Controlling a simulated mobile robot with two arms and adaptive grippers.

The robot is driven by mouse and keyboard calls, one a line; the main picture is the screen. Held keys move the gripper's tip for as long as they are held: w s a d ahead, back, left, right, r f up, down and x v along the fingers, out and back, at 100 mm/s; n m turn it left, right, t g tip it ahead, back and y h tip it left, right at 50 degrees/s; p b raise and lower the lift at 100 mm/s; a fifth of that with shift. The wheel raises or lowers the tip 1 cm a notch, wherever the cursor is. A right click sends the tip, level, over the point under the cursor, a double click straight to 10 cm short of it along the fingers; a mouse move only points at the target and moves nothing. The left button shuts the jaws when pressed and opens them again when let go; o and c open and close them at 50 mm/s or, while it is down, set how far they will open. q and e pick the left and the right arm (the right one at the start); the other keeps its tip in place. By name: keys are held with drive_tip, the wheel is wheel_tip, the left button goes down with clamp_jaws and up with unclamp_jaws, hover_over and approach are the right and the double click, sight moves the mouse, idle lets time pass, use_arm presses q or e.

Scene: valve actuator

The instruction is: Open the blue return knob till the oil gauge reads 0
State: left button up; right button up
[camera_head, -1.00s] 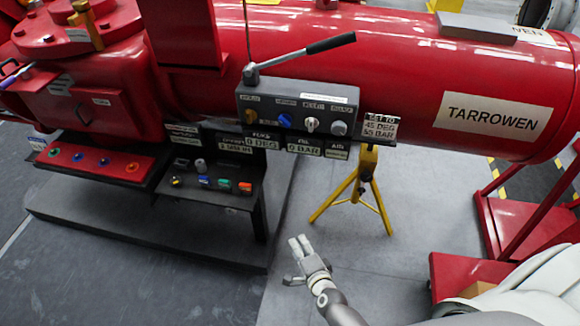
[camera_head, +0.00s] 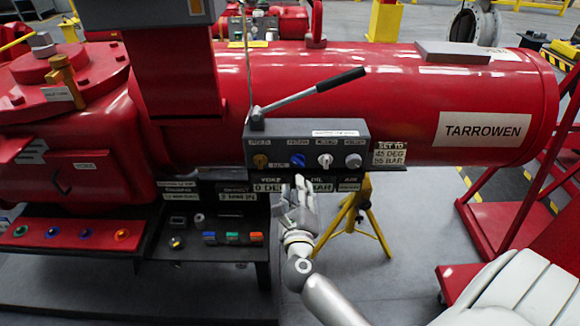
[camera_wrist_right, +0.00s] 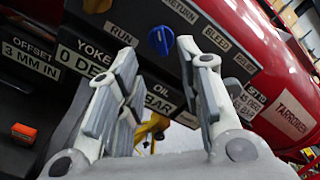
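The blue return knob (camera_head: 298,160) sits second from left on the dark control box (camera_head: 254,144), and it also shows in the right wrist view (camera_wrist_right: 161,40). My right gripper (camera_head: 292,186) is just below the box, under the knob. In the wrist view my right gripper (camera_wrist_right: 158,60) has its fingers apart, with the knob ahead between the tips and not touched. The oil gauge plate (camera_head: 323,188) shows "BAR"; its number is hidden behind my fingers. The yoke gauge plate (camera_head: 268,188) reads 0 DEG. My left gripper is not in view.
A yellow-brown knob (camera_head: 261,161), a white knob (camera_head: 325,160) and a grey knob (camera_head: 353,160) flank the blue one. A long-handled lever (camera_head: 310,92) rises above the box.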

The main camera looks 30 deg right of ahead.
sight(296, 164)
drive_tip(key=p+x, duration=0.1)
drive_tip(key=x, duration=0.7)
drive_tip(key=shift+w, duration=0.2)
drive_tip(key=shift+w+d, duration=0.35)
drive_tip(key=shift+w, duration=0.1)
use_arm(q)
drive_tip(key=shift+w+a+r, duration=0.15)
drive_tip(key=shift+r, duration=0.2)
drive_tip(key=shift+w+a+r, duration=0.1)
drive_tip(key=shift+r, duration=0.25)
use_arm(e)
drive_tip(key=shift+c, duration=0.4)
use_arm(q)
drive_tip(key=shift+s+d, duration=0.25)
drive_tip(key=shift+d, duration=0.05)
use_arm(e)
clamp_jaws()
